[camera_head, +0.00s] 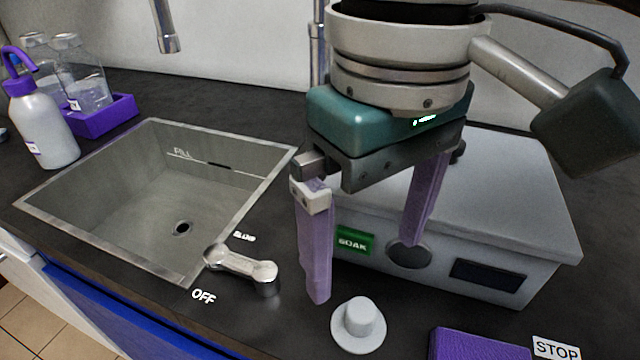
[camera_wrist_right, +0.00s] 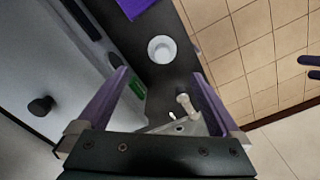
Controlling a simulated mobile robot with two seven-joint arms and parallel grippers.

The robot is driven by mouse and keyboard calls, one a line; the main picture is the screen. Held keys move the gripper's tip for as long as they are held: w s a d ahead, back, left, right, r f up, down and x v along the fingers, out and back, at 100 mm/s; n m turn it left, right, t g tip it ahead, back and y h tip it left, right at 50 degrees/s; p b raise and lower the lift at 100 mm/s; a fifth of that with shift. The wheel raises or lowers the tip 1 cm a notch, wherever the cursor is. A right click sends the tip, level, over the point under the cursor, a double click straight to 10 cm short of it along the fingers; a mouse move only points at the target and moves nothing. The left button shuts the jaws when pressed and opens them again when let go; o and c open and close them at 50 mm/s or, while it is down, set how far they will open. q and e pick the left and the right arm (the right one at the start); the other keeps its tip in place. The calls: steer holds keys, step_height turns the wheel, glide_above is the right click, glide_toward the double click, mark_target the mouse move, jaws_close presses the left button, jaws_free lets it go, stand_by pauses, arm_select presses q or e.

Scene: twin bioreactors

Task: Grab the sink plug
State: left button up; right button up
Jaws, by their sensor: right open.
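The sink plug (camera_head: 359,325) is a pale grey round disc with a raised knob. It sits on the dark counter to the right of the sink, near the front edge. It also shows in the right wrist view (camera_wrist_right: 162,49), beyond and between the fingers. My right gripper (camera_head: 365,270) is open and empty, with its purple fingers pointing down. In the head view its left finger hangs a little above and left of the plug. The fingers are apart from the plug. My left gripper is not in view.
The sink (camera_head: 150,200) is at left, with a metal lever (camera_head: 240,265) beside it. A grey lidded box (camera_head: 500,220) with a SOAK label stands behind the plug. A purple block (camera_head: 475,345) lies to the plug's right.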

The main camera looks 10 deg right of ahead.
mark_target(362, 308)
steer(key=f, duration=0.2)
steer(key=s+f, duration=0.1)
steer(key=shift+a+f, duration=0.2)
steer(key=shift+f, duration=0.15)
step_height(362, 308, down, 6)
steer(key=shift+w+d+r+p, duration=0.15)
steer(key=shift+r+p, duration=0.1)
steer(key=shift+p, duration=0.05)
steer(key=c, duration=1.4)
steer(key=shift+r, duration=0.15)
